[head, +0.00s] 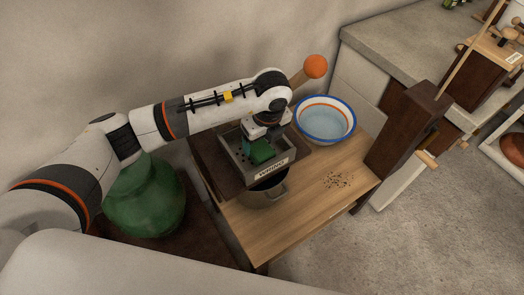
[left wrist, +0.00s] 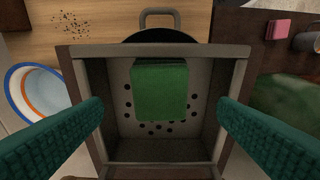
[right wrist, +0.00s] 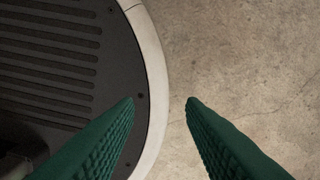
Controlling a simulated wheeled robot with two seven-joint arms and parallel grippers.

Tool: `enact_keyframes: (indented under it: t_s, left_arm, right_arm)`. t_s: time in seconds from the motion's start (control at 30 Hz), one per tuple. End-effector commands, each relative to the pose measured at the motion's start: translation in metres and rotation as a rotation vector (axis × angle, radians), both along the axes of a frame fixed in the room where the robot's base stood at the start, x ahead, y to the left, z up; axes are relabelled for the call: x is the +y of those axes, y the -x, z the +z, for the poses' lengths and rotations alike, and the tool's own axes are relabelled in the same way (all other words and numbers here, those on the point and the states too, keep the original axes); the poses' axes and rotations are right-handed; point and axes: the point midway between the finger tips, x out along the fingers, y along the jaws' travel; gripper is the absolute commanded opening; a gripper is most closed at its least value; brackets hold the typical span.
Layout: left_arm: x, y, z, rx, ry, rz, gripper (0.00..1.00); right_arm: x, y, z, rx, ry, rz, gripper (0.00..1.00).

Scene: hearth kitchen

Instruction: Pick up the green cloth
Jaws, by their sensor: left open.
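The green cloth (left wrist: 159,91) lies folded in a grey square box with a perforated floor, the wringer box (left wrist: 218,146). In the head view the cloth (head: 262,152) shows partly below my left gripper (head: 262,138), and the box (head: 272,174) bears a label on its front that seems to read "WRING". In the left wrist view my left gripper (left wrist: 160,112) is open, its green fingers apart on either side over the box, with the cloth between and beyond them. My right gripper (right wrist: 160,100) is open and empty over the floor; it is not visible in the head view.
A white basin with blue and orange rims (head: 325,119) stands beside the box on the wooden table (head: 290,215). A metal pot (head: 264,194) sits under the box. Dark crumbs (head: 339,181) lie to the right.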

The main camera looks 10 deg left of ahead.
Motion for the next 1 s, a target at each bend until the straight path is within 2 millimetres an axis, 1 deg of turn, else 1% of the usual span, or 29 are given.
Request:
enact_keyframes:
  t_s: [0.17, 0.3, 0.4, 0.5, 0.77, 0.87, 1.0]
  left_arm:
    - [0.001, -0.001, -0.012, 0.002, 0.001, 0.000, 0.82]
    - [0.003, -0.001, -0.032, 0.005, -0.001, 0.001, 0.82]
    - [0.005, -0.003, -0.047, 0.003, 0.000, 0.000, 0.82]
    - [0.006, -0.004, -0.056, 0.002, 0.001, 0.001, 0.82]
    - [0.006, -0.004, -0.059, 0.001, 0.002, -0.001, 0.82]
    - [0.005, -0.004, -0.059, 0.001, 0.002, -0.001, 0.67]
    - [0.005, -0.004, -0.059, 0.001, 0.002, -0.001, 0.44]
  right_arm:
    - [0.001, -0.011, 0.003, -0.015, -0.001, 0.000, 0.36]
    - [0.002, -0.023, 0.010, -0.034, -0.003, 0.000, 0.36]
    - [0.002, -0.024, 0.011, -0.036, -0.004, -0.001, 0.36]
    - [0.003, -0.023, 0.012, -0.036, -0.005, -0.001, 0.36]
    - [0.005, -0.019, 0.011, -0.029, -0.007, -0.002, 0.36]
    - [0.004, -0.017, 0.011, -0.025, -0.007, -0.002, 0.36]
    - [0.004, -0.016, 0.011, -0.024, -0.006, -0.002, 0.36]
